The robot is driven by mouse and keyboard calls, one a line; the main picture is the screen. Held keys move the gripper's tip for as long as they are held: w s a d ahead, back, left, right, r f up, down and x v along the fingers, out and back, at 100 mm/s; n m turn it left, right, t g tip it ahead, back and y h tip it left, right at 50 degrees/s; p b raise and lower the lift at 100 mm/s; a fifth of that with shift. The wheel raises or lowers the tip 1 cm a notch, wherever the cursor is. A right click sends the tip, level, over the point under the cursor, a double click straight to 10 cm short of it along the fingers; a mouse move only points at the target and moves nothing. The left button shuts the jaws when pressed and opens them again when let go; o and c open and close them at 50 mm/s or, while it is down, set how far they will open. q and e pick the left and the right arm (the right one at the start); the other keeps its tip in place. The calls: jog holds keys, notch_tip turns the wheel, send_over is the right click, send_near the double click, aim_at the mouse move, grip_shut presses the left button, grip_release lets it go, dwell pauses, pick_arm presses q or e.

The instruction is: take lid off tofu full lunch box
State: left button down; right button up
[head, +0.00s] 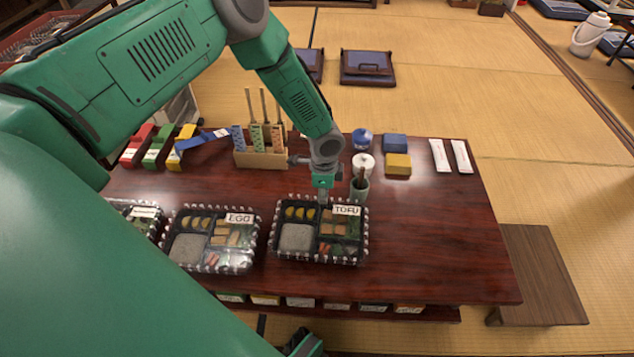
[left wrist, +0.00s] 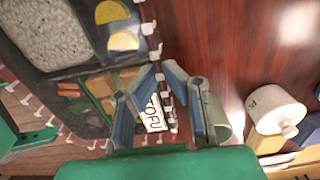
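The tofu lunch box (head: 283,256) stands at the front middle of the table, with a clear lid labelled TOFU (head: 346,210) on it. Yellow pieces, a grey block and other food show through the lid. The box also shows in the left wrist view (left wrist: 85,68). My left gripper (head: 323,203) points down at the box's back edge. In the left wrist view its fingertips (left wrist: 160,70) are a small gap apart, on either side of the studded rim. Whether they press on it I cannot tell. A dark and green part at the bottom edge may be my right gripper (head: 304,344).
The egg lunch box (head: 240,233) stands to the left, with another partly hidden box beyond. The table's right side (head: 440,240) is clear.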

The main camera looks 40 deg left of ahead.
dwell(0.5)
pick_arm(q)
jog(key=shift+r+p, duration=2.1)
jog(key=shift+r, duration=0.45)
